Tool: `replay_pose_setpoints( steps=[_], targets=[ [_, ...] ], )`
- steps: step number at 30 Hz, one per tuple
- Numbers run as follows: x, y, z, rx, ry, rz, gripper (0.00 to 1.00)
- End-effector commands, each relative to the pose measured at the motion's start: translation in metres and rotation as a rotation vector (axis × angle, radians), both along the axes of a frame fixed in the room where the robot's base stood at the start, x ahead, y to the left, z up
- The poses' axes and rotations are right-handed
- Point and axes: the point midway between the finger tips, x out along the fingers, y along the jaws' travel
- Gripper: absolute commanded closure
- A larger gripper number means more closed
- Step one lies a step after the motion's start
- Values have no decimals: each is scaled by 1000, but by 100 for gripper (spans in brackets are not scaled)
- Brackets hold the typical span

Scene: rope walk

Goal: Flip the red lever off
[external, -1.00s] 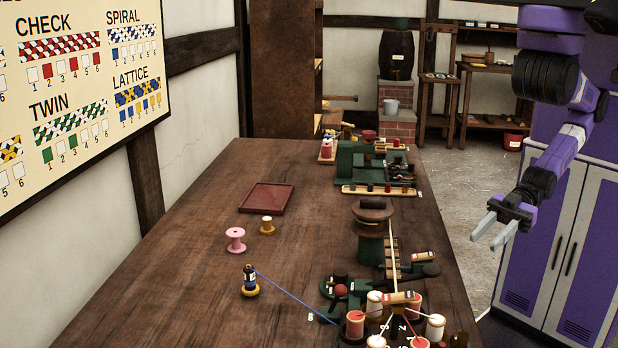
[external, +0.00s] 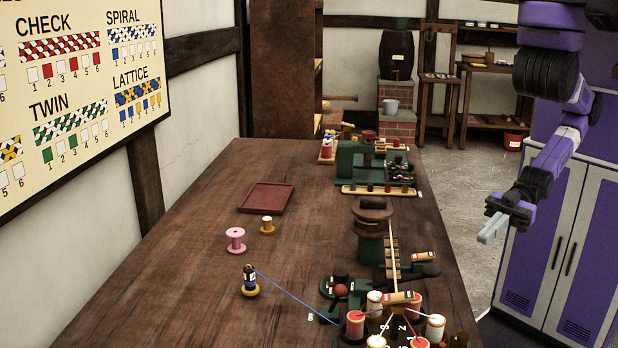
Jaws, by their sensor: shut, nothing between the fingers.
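A round red knob (external: 341,290) shows on a dark green fixture (external: 327,287) near the front right of the bench. It may be the tip of the red lever; its shaft and on/off position are too small to tell. My gripper (external: 484,238) is shut and empty. It hangs beyond the bench's right edge, up and to the right of the red knob and well apart from it.
The wooden bench (external: 200,270) is mostly clear on its left. Close to the knob stand several thread bobbins (external: 355,322) with taut threads, a dark-handled part (external: 430,270) and a wooden-topped green post (external: 371,228). A red tray (external: 265,197) lies farther back.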

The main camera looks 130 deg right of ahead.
Motion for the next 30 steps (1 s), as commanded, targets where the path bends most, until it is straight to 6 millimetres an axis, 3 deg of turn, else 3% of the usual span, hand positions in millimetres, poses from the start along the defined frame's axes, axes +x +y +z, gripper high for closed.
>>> replay_pose_setpoints(
  steps=[4, 11, 21, 30],
  targets=[
    [38, 9, 33, -19, -109, 57, 100],
    [99, 27, 51, -244, -168, 155, 100],
    [189, 41, 62, -915, -122, 263, 100],
    [246, 27, 67, -1572, 67, 369, 100]
  ],
)
